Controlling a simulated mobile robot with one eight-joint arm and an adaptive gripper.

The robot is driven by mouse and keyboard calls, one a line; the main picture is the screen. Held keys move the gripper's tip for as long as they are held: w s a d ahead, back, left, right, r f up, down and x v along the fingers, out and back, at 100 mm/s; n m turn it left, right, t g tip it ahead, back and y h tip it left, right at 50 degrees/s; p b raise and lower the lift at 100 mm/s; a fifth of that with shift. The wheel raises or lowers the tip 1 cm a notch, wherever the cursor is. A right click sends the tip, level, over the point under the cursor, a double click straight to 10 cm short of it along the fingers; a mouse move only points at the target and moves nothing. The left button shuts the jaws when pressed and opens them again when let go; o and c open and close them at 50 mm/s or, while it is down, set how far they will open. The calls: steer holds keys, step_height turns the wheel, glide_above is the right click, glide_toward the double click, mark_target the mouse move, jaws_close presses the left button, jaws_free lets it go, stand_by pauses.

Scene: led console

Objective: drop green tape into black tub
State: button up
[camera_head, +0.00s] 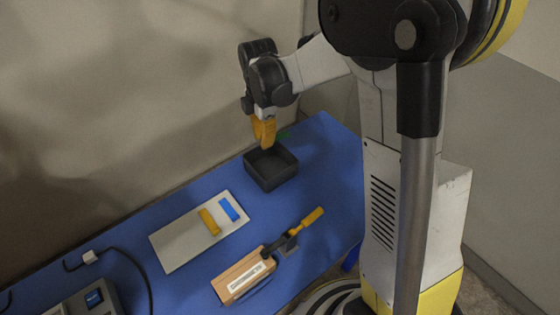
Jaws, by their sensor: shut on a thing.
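The black tub (271,181) is an open square box near the far edge of the blue table. My gripper (266,144), with orange fingers, points down above the tub's back-left side and is shut on the green tape. Only a small dark green patch (283,135) shows just right of the fingers. The rest of the tape is hidden behind them. The gap between the fingertips and the tub's rim is hard to judge from this angle.
A pale tray (180,245) holds a yellow piece (209,222) and a blue piece (229,209). A grey console (93,298) and black cable (141,274) lie at lower left. A wall stands behind the table.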

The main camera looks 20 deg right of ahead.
steer(key=shift+d+f, duration=0.15)
steer(key=shift+f, duration=0.3)
step_height(320, 180, down, 5)
steer(key=b, duration=0.4)
steer(key=shift+f, duration=0.1)
steer(key=o, duration=0.8)
step_height(320, 180, up, 12)
steer(key=shift+r, duration=0.1)
